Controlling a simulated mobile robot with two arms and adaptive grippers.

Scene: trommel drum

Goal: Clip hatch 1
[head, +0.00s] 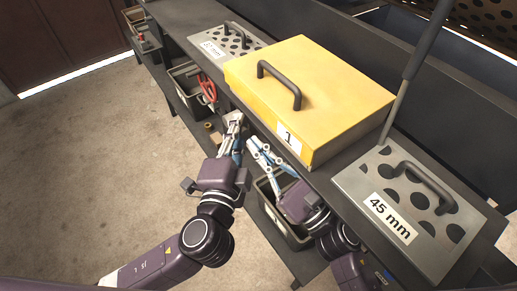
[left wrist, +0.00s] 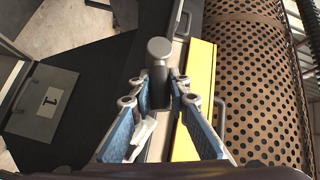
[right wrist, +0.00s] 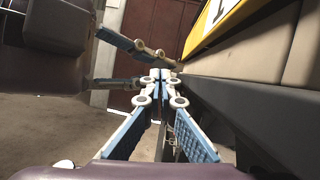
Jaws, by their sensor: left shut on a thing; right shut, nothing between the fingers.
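The yellow hatch (head: 330,85) with a dark handle and a label "1" lies on the dark ledge. Its yellow edge also shows in the left wrist view (left wrist: 203,75) and in the right wrist view (right wrist: 212,22). My left gripper (head: 235,128) is beside the hatch's near left corner, shut on a grey round-headed piece (left wrist: 158,52). I cannot tell whether this piece is a clip or whether it touches the hatch. My right gripper (head: 252,143) is shut and empty beside the hatch's front side, close to my left gripper. Its closed fingertips show in the right wrist view (right wrist: 155,82).
A perforated plate marked "45 mm" (head: 425,215) lies right of the hatch; another perforated plate (head: 222,42) lies left. Bins, including one (head: 290,225), and red pliers (head: 207,88) are below the ledge. A perforated drum (left wrist: 250,85) stands behind. The floor at left is clear.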

